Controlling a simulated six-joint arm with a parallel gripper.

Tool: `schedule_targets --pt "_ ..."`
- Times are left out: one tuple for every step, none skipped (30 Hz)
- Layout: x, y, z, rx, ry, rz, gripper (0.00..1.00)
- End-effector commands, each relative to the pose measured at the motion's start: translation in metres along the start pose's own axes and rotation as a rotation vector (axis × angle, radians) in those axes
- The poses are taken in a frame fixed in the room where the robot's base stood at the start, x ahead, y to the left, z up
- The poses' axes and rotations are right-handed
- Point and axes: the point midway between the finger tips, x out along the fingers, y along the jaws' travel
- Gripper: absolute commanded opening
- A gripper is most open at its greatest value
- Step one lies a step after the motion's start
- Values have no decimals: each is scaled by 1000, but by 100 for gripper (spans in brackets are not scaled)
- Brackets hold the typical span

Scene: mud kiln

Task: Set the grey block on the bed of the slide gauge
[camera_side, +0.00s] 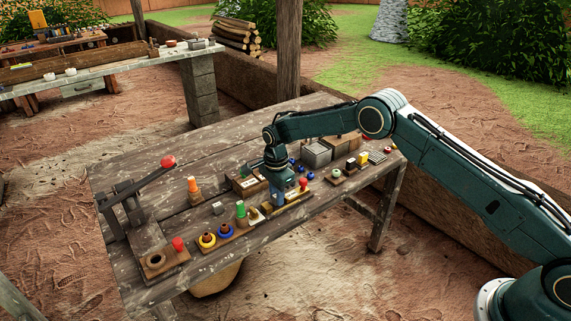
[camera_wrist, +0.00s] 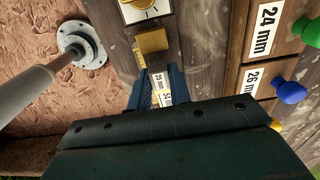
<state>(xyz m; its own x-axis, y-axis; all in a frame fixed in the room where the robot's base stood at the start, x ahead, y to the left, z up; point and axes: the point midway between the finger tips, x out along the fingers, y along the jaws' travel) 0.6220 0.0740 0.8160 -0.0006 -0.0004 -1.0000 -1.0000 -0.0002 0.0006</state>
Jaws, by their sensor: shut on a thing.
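My gripper (camera_side: 278,200) points down over the slide gauge (camera_side: 297,199), a low wooden bed near the table's front edge with a red knob at its right. In the wrist view its two blue fingers (camera_wrist: 157,92) are close together, shut on the grey block, which is mostly hidden by the fingers and hand. White labels, one reading 25 mm, show between the fingers. A brass block (camera_wrist: 152,40) on the gauge lies just ahead of the fingertips. I cannot tell whether the held block touches the bed.
A labelled box (camera_wrist: 258,60) with green and blue knobs stands close beside the gripper. A small pale grey cube (camera_side: 218,208) sits on the table to the left.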

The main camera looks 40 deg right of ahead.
Motion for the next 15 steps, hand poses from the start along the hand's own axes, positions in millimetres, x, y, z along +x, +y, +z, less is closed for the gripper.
schedule_targets --pt "0 0 0 0 0 -1 0" --pt "1 0 0 0 0 -1 0" --pt "1 0 0 0 0 -1 0" --pt "1 0 0 0 0 -1 0" --pt "2 0 0 0 0 -1 0" --pt "2 0 0 0 0 -1 0" --pt "2 0 0 0 0 -1 0" --pt "3 0 0 0 0 -1 0" --pt "3 0 0 0 0 -1 0" --pt "3 0 0 0 0 -1 0" --pt "4 0 0 0 0 -1 0" --pt "4 0 0 0 0 -1 0" --pt "4 0 0 0 0 -1 0" --pt "5 0 0 0 0 -1 0" --pt "5 0 0 0 0 -1 0"
